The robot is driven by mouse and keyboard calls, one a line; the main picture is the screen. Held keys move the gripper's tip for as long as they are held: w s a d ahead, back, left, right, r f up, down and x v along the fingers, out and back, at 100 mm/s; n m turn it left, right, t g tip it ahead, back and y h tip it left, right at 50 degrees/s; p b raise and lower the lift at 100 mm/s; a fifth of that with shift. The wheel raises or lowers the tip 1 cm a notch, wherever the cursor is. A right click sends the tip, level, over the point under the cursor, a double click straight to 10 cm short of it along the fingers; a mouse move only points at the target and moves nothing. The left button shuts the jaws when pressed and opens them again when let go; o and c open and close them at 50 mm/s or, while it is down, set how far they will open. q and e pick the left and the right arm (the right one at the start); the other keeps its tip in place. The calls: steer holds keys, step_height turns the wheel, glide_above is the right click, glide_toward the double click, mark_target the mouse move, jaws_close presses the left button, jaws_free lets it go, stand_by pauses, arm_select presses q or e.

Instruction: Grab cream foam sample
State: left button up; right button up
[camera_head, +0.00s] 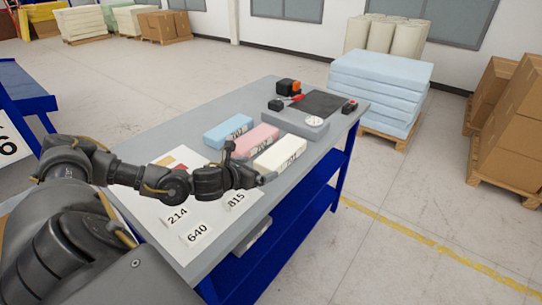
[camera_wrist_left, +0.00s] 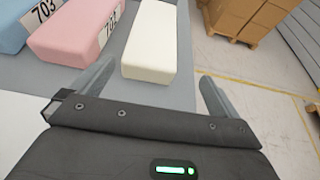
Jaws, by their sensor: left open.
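The cream foam sample (camera_head: 280,153) is a pale block with a number label on its side, lying on the grey table (camera_head: 190,128). It also shows in the left wrist view (camera_wrist_left: 151,42), ahead of and between the finger directions. Beside it lie a pink foam block (camera_head: 255,139) and a blue foam block (camera_head: 228,130). My left gripper (camera_head: 255,166) is just in front of the cream block's near left end, apart from it as far as I can tell. Its fingers (camera_wrist_left: 155,85) are spread, with nothing between them. My right gripper is not in view.
White cards numbered 214, 640 and 815 (camera_head: 197,233) lie at the near end of the table. Blue foam sheets (camera_head: 380,85) stand behind.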

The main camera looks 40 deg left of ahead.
mark_target(271, 163)
arm_select(q)
steer(key=shift+s+a+f, duration=0.15)
steer(key=shift+s+a, duration=0.1)
steer(key=shift+w, duration=0.1)
steer(key=p+x, duration=0.2)
steer(key=x, duration=0.2)
steer(key=shift+w+a+f, duration=0.1)
steer(key=shift+w+a, duration=0.05)
steer(key=shift+w, duration=0.15)
steer(key=shift+w+f, duration=0.3)
steer(key=shift+w, duration=0.1)
steer(key=shift+w+a, duration=0.1)
steer(key=shift+w, duration=0.1)
steer(key=x, duration=0.1)
steer(key=p+x, duration=0.2)
steer(key=x, duration=0.1)
steer(key=shift+a+f, duration=0.25)
steer(key=shift+a, duration=0.05)
steer(key=shift+w+f, duration=0.2)
steer(key=shift+w, duration=0.05)
steer(key=shift+c, duration=0.3)
